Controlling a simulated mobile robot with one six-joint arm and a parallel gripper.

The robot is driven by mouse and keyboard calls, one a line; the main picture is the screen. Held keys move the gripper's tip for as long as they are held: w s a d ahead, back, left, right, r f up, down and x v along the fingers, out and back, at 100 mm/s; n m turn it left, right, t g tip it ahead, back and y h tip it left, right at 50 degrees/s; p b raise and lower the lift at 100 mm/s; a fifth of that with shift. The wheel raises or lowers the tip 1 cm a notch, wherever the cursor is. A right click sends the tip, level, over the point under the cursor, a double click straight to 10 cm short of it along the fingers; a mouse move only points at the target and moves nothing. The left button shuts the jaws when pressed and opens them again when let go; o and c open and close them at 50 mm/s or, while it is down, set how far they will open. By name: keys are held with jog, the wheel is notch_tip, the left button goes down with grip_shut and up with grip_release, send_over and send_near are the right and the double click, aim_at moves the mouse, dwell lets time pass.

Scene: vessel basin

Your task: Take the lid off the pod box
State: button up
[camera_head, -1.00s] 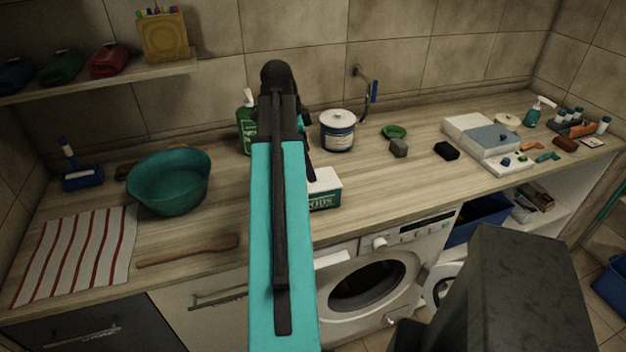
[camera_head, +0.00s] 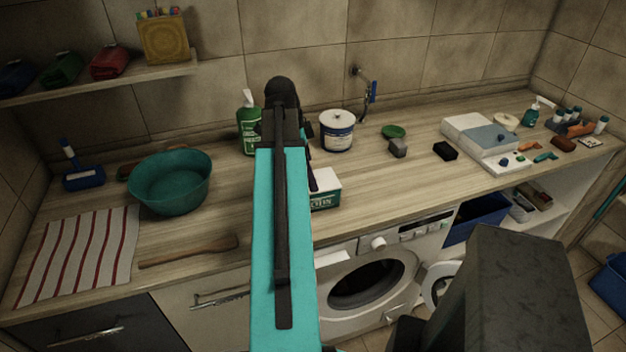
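The pod box (camera_head: 325,201) is a small green and white box with lettering on its front. It stands on the wooden counter near the front edge, above the washing machine. Its white lid (camera_head: 324,180) appears to be on top; my arm covers the box's left part. My turquoise and black arm reaches up the middle of the view. My gripper (camera_head: 312,178) shows only as a thin dark part beside the arm, at the box's left end. Its fingers are mostly hidden, so I cannot tell whether it is open or touching the lid.
A green bottle (camera_head: 247,128) and a white tub (camera_head: 337,131) stand behind the box. A teal basin (camera_head: 170,183), a striped cloth (camera_head: 78,252) and a wooden spoon (camera_head: 190,250) lie left. A grey sponge (camera_head: 398,148) and black block (camera_head: 445,151) lie right.

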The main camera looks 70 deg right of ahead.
jog(key=shift+p+x, duration=0.35)
jog(key=shift+x, duration=1)
jog(key=shift+c, duration=0.4)
jog(key=c, duration=0.9)
jog(key=shift+r, duration=0.1)
